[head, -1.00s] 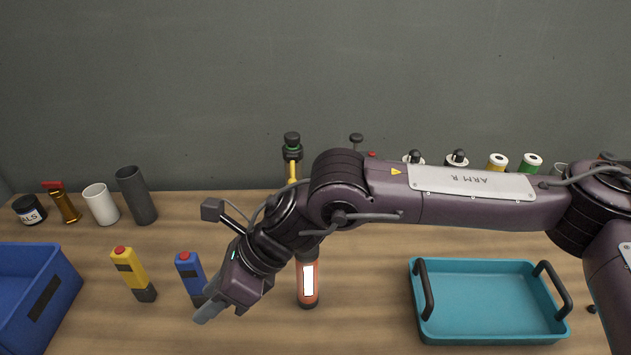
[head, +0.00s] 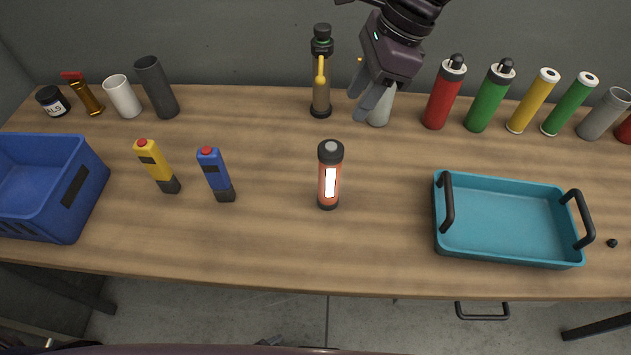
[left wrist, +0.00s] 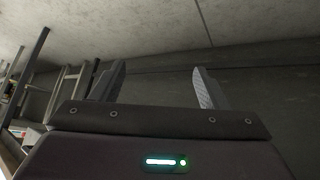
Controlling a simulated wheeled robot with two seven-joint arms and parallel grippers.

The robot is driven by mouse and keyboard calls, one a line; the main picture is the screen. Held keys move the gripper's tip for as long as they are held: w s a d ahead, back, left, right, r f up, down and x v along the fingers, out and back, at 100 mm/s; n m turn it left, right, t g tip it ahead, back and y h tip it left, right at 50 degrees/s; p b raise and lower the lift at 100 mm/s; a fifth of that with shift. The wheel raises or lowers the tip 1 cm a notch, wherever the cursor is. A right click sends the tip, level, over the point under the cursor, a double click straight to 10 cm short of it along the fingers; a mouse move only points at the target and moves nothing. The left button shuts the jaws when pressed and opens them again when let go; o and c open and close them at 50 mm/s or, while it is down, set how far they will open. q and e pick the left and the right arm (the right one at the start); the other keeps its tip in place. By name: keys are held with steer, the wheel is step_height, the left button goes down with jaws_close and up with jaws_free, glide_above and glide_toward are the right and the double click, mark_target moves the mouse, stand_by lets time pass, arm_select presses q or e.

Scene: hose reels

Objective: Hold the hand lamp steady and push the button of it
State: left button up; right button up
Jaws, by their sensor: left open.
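The hand lamp (head: 329,178) is orange with a black cap, a black base and a lit white panel. It stands upright in the middle of the table in the head view, with nothing touching it.
A yellow device (head: 156,166) and a blue device (head: 216,176) with red tops stand left of the lamp. A blue crate (head: 84,190) is at far left, a teal tray (head: 510,256) at right. Bottles, including a red one (head: 444,95), line the back. The table around the lamp is clear.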

mark_target(323, 177)
arm_select(q)
steer(key=d+r+m+t+h, duration=0.15)
steer(key=d+r+h, duration=0.4)
steer(key=r, duration=0.75)
steer(key=d+r+m+t+h, duration=0.1)
steer(key=d+r+m+h, duration=0.15)
steer(key=d+r, duration=0.75)
steer(key=d+r+m+t+h, duration=0.15)
steer(key=d+r+h, duration=0.25)
steer(key=r, duration=1.1)
steer(key=w+a+r+n+t+y, duration=0.3)
steer(key=w+a+r+t+y, duration=0.15)
steer(key=w, duration=0.35)
steer(key=w+a+r+n+t+y, duration=0.3)
steer(key=w+a+r+t, duration=0.25)
steer(key=w, duration=0.25)
steer(key=w+a+g, duration=0.1)
steer(key=w, duration=0.1)
steer(key=w+a+f+g, duration=0.1)
steer(key=w, duration=0.1)
steer(key=w+a+f+g+y, duration=0.1)
steer(key=shift+w+f, duration=0.15)
steer(key=shift+w, duration=0.25)
steer(key=shift+w+a+f+g+y, duration=0.2)
steer(key=shift+w+a+g+y, duration=0.05)
steer(key=shift+w+g, duration=0.3)
steer(key=x, duration=0.7)
steer(key=shift+w+d, duration=0.15)
